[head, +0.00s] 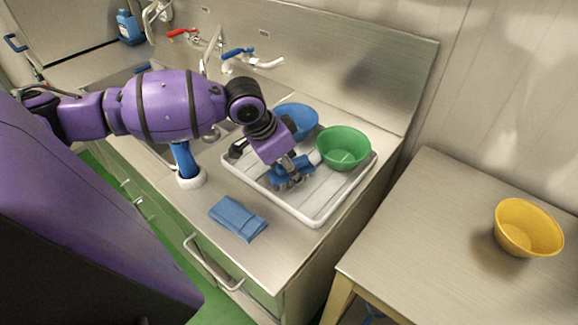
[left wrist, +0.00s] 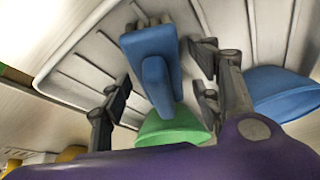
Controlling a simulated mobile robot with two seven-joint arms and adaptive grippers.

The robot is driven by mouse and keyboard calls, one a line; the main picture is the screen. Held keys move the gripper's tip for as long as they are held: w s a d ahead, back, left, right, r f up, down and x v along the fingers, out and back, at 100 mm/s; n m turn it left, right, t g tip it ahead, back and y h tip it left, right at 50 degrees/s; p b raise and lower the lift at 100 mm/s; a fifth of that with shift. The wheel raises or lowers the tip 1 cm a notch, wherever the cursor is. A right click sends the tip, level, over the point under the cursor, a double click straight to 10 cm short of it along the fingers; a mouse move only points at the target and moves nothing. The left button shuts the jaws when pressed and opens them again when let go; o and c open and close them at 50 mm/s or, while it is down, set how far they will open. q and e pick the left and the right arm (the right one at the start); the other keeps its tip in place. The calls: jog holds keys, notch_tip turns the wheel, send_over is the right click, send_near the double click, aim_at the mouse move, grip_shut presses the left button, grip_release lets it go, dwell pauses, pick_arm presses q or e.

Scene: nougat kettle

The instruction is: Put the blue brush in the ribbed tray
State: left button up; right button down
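The blue brush (head: 291,172) is at the white ribbed tray (head: 318,215), over its ribbed floor, below my left gripper (head: 266,160). In the left wrist view the brush (left wrist: 157,75) shows between the two dark fingers of my left gripper (left wrist: 160,88), with gaps on both sides. The fingers are spread and do not appear to touch it. I cannot tell whether the brush rests fully on the tray floor. My right gripper is not in view.
A yellow bowl (head: 527,229) stands on the right table.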

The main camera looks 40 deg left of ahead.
pick_arm(q)
jog(key=p+v, duration=0.2)
jog(key=v, duration=1)
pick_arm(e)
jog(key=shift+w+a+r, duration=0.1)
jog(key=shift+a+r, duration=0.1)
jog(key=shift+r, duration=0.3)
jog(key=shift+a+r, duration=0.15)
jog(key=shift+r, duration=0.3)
pick_arm(q)
jog(key=shift+r, duration=0.1)
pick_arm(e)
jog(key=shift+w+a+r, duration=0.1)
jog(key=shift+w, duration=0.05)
